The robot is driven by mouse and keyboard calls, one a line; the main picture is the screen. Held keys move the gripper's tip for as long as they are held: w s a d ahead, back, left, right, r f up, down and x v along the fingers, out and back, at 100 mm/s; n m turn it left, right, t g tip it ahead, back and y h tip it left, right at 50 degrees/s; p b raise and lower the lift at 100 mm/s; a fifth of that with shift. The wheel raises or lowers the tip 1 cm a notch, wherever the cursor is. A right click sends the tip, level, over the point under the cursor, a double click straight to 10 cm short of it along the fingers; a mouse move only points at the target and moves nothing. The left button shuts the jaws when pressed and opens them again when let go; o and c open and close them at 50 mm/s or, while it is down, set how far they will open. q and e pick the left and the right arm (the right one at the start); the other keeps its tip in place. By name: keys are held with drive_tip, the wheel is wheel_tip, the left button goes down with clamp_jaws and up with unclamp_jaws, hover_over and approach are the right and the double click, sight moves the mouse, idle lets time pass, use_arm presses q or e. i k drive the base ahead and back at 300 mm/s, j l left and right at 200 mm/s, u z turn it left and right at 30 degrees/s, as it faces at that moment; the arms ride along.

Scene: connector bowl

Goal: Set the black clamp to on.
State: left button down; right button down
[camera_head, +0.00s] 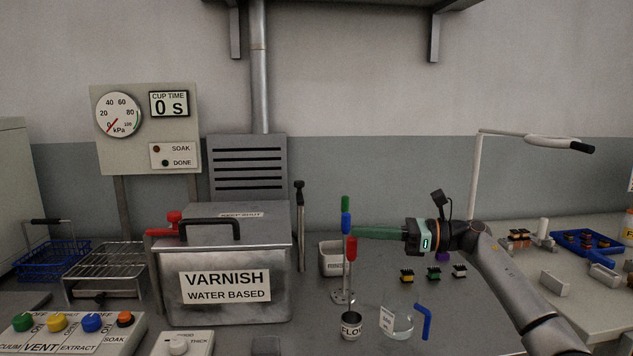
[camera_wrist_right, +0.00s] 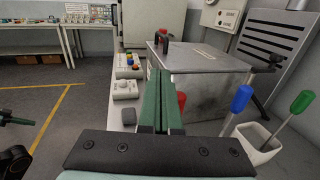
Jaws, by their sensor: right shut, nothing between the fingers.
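A black-topped upright clamp lever (camera_head: 300,190) stands at the right side of the steel varnish tank (camera_head: 184,300). In the wrist view a dark clamp handle (camera_wrist_right: 274,62) shows at the tank's right edge, though small. My right gripper (camera_head: 353,231) is shut and empty, its green fingers pointing left, to the right of the lever and apart from it. In the wrist view its fingers (camera_wrist_right: 161,104) lie together, pointing toward the tank. A dark part at the wrist view's left edge may be my left gripper (camera_wrist_right: 16,121); its jaws are unclear.
Blue and green handles (camera_head: 346,210) rise from the rinse cup (camera_head: 331,262) near my right fingertips. A red-handled tool (camera_head: 351,250) stands just in front of them. A red clamp (camera_head: 170,226) is at the tank's left. A glass bowl (camera_head: 398,325) and several small connectors lie right.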

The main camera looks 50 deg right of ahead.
sight(299, 185)
drive_tip(key=i+l, duration=0.15)
drive_tip(key=l, duration=0.2)
drive_tip(key=i+l, duration=0.35)
drive_tip(key=l, duration=0.3)
drive_tip(key=i+l, duration=0.2)
drive_tip(key=l, duration=0.1)
